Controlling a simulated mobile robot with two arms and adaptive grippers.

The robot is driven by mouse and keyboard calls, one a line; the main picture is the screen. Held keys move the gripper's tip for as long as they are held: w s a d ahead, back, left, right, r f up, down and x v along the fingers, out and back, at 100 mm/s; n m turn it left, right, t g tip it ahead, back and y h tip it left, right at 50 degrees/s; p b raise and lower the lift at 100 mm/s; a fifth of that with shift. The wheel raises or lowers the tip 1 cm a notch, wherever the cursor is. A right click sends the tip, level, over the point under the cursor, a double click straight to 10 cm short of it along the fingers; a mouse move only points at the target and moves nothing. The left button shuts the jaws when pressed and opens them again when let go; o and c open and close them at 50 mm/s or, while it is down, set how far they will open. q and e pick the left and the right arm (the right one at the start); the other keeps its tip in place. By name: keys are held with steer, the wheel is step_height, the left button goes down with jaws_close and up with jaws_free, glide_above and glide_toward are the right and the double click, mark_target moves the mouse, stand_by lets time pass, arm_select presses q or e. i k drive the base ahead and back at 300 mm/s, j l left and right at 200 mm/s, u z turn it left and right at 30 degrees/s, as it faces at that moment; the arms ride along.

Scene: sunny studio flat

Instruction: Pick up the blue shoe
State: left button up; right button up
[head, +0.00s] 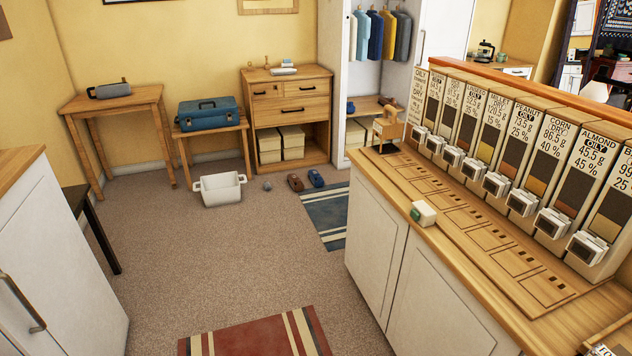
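A blue shoe (316,178) lies on the carpet at the far side of the room, in front of the wooden chest of drawers. A brown shoe (295,183) lies just to its left, a small gap apart. The blue shoe is small in the view and nothing covers it. Neither of my grippers is in view.
A small grey object (267,185) and a white tub (219,188) stand left of the shoes. A blue striped rug (325,215) lies just before them. A long counter (440,240) with dispensers blocks the right. Open carpet (220,255) lies between, with a red rug (262,338) in front.

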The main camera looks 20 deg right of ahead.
mark_target(315, 176)
steer(key=i+z, duration=0.2)
steer(key=i, duration=1.5)
steer(key=i+z, duration=0.15)
steer(key=i, duration=1.5)
